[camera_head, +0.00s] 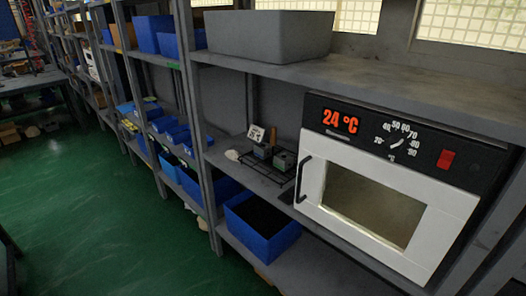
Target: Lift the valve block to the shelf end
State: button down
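Two small dark grey-green blocks, which look like valve blocks, sit on the middle shelf left of the oven. One block (284,161) is nearer the oven; the other block (262,151) is just left of it. Both are on or beside a black wire rack (262,173); I cannot tell exactly how they rest. Their details are too small to make out. My gripper is not in view.
A white oven (330,215) reading 24 °C fills the shelf's right side. A grey bin (268,36) is on the upper shelf, a blue bin (270,247) below. Green floor (90,210) at left is open.

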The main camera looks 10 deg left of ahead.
aim_at(263, 153)
jog(key=i+j+u, duration=0.15)
jog(key=u, duration=0.4)
jog(key=i+j+u, duration=0.15)
jog(key=i+u, duration=0.15)
jog(key=i, duration=0.2)
jog(key=i+u, duration=0.25)
jog(key=i, duration=0.3)
